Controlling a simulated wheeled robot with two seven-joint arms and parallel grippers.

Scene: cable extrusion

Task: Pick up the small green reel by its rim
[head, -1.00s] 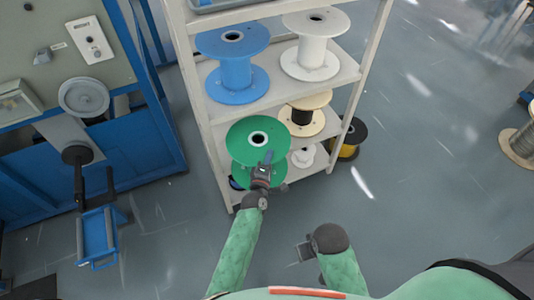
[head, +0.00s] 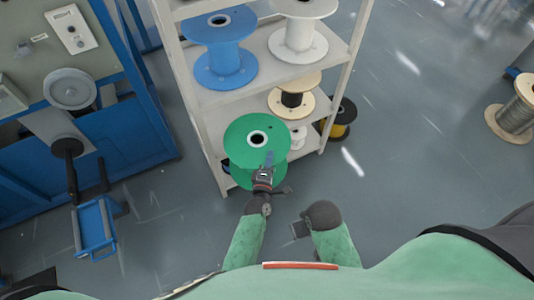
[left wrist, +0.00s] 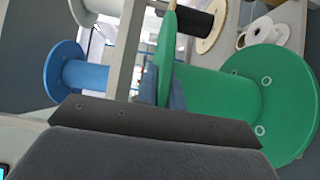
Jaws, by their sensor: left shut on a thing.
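The small green reel (head: 240,133) stands at the front of the shelf rack, overhanging its front edge, with its upper flange facing up in the head view. Its hub and far flange (left wrist: 265,95) show in the left wrist view. My left gripper (head: 268,161) is shut on the near rim of the upper flange. In the left wrist view the flange edge (left wrist: 166,50) sits between the two blue-grey fingers. I cannot tell whether the reel's bottom still touches the shelf. My right gripper (head: 299,229) is low and empty, away from the reel; its jaw opening is unclear.
The rack (head: 203,140) holds a blue reel (head: 222,55), a white reel (head: 298,30), a wooden-flanged black reel (head: 292,97) and a small white one. A black-yellow reel (head: 340,120) stands beside it. A blue machine (head: 130,140) is left. Floor in front is open.

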